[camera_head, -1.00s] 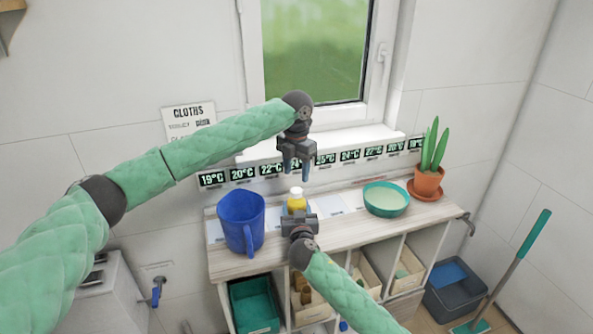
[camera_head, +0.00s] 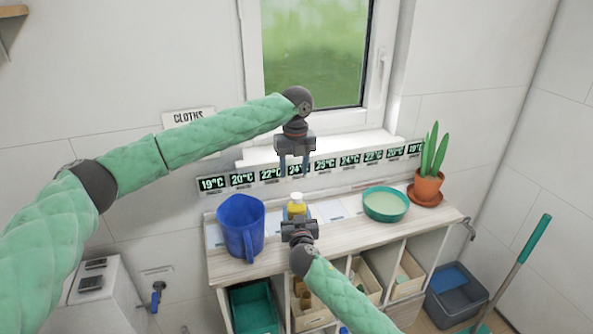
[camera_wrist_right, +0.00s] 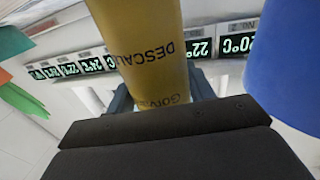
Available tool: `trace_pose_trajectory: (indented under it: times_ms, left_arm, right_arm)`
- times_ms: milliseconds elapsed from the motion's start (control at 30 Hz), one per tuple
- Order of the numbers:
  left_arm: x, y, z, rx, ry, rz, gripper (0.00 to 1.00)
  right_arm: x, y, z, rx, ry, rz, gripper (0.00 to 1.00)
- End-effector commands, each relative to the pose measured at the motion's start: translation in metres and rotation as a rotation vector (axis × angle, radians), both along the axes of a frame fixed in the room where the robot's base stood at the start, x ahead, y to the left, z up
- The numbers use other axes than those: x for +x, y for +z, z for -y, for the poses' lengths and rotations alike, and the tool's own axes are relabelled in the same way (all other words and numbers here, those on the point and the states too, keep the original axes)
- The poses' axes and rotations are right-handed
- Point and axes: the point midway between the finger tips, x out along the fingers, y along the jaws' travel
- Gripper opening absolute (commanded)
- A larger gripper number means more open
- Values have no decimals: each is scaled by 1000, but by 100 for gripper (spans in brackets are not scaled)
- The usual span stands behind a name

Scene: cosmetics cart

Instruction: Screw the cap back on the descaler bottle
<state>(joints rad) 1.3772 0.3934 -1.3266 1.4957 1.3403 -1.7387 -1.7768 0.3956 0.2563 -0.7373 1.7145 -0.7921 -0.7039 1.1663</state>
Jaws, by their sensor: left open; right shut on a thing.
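The yellow descaler bottle (camera_head: 296,210) stands upright near the cart's back edge. It has a white top (camera_head: 296,196); I cannot tell whether that is a seated cap or how tight it is. My right gripper (camera_head: 298,220) is shut on the bottle's lower body from the front. In the right wrist view the bottle's yellow side (camera_wrist_right: 150,70) fills the space between the fingers, with its lettering partly hidden. My left gripper (camera_head: 294,168) points down above the bottle, open and empty, with a small gap between its fingertips and the white top.
A blue jug (camera_head: 240,226) stands close to the left of the bottle. A teal bowl (camera_head: 386,216) and a potted plant (camera_head: 427,186) are to the right on the cart top (camera_head: 345,236). The temperature-label strip (camera_head: 325,165) and window sill lie behind.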

Motion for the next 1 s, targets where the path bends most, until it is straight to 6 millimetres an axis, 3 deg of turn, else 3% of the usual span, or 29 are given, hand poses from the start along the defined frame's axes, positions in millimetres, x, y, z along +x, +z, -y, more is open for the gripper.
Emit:
trace_pose_trajectory:
  times_ms: [1000]
  left_arm:
    - [-6,-7,7,-39,1477,2,49]
  right_arm:
    - [0,0,0,0,0,0,0]
